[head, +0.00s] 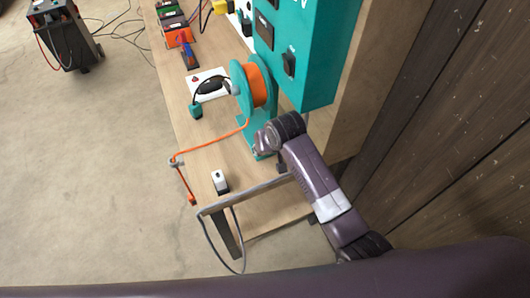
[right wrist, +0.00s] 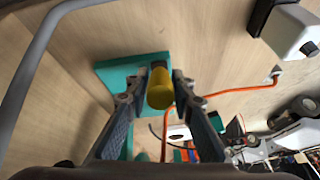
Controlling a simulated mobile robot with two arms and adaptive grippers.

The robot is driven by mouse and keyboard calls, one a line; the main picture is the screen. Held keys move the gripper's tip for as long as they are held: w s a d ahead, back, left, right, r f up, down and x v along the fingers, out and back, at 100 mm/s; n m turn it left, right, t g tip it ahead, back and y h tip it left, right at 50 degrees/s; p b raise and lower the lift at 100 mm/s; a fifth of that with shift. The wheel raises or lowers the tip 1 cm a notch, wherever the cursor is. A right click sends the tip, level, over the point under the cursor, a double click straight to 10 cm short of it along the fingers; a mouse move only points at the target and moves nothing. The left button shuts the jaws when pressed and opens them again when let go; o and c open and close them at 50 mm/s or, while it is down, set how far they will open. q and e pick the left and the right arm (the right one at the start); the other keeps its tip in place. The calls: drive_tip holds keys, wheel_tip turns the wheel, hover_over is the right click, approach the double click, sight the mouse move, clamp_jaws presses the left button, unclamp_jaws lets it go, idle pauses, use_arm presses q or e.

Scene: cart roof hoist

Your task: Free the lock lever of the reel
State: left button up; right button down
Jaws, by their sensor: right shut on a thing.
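The reel (head: 259,84) is an orange drum in a teal stand (head: 255,128) on the wooden bench, below the teal wall box. My right gripper (head: 264,143) is at the foot of the stand, where my wrist hides part of it. In the right wrist view, my right gripper (right wrist: 159,90) is shut on a yellow cylindrical grip (right wrist: 160,88), which looks like the handle of the lock lever. The grip stands in front of the teal base (right wrist: 112,72), between the two fingers. The rest of the lever is hidden. My left gripper is not in view.
An orange line (head: 212,144) runs from the reel over the bench edge and hangs down. A grey rod (head: 247,190) crosses near my right arm. A white device (head: 220,182) and a black-and-white pad (head: 209,86) lie on the bench. The teal box (head: 308,60) overhangs close by.

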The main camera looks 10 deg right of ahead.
drive_tip(key=shift+w+a+r+g+h, duration=0.15)
drive_tip(key=shift+w+r+g+h, duration=0.2)
drive_tip(key=shift+g, duration=0.4)
drive_tip(key=shift+w+a+g+h, duration=0.15)
drive_tip(key=shift+w+g, duration=0.3)
drive_tip(key=shift+g, duration=0.3)
